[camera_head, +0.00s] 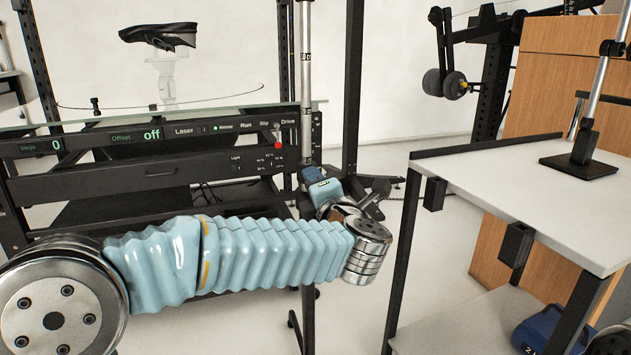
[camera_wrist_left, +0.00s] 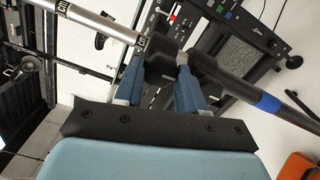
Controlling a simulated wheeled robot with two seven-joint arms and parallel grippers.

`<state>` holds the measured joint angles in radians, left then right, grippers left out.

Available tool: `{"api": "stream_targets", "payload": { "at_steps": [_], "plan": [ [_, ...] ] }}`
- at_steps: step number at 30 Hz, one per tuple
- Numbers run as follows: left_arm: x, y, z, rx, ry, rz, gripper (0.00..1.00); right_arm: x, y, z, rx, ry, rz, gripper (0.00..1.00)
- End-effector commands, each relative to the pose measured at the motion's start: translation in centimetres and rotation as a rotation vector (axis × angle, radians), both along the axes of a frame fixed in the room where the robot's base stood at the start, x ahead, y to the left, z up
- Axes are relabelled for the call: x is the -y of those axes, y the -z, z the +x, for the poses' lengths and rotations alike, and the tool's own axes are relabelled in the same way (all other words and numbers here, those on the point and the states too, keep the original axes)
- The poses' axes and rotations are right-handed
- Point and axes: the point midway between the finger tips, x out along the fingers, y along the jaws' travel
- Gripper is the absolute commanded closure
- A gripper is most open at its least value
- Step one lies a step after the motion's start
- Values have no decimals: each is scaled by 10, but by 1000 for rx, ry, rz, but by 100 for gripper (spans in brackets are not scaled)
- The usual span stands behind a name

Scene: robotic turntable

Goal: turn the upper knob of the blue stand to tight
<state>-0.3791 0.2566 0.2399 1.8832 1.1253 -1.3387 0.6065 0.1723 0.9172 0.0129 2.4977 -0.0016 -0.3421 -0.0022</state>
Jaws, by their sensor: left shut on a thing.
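The blue stand shows in the wrist view as a slanting pole, with a silver upper tube (camera_wrist_left: 95,20) bearing scale marks and a dark lower tube with a blue band (camera_wrist_left: 268,103). A black collar with its knob (camera_wrist_left: 160,66) sits where the tubes meet. My left gripper (camera_wrist_left: 158,76) is shut on the knob, one blue finger on each side; the fingers partly hide it. In the head view the silver tube (camera_head: 306,80) stands upright in front of the turntable console, and my left gripper (camera_head: 318,182) is at its lower end, with the knob hidden. My right gripper is not seen.
The turntable console (camera_head: 260,140), with a red switch and lit labels, is close behind the pole. A black shoe (camera_head: 158,36) sits above it. A grey-topped table (camera_head: 540,190) is at the right, carrying another stand (camera_head: 578,166). Open floor shows between.

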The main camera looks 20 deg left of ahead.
Motion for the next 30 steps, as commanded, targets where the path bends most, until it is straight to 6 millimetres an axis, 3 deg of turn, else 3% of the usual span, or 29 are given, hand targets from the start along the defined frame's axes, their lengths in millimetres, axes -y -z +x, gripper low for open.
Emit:
{"api": "stream_targets", "payload": {
  "at_steps": [22,23,27,30],
  "plan": [
    [0,2,0,-48,1,74,91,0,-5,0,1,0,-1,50],
    [0,2,0,-48,1,74,57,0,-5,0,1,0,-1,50],
    [0,1,0,-47,1,73,36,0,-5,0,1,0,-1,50],
    [0,1,0,-46,1,72,35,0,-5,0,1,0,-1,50]
  ]
}}
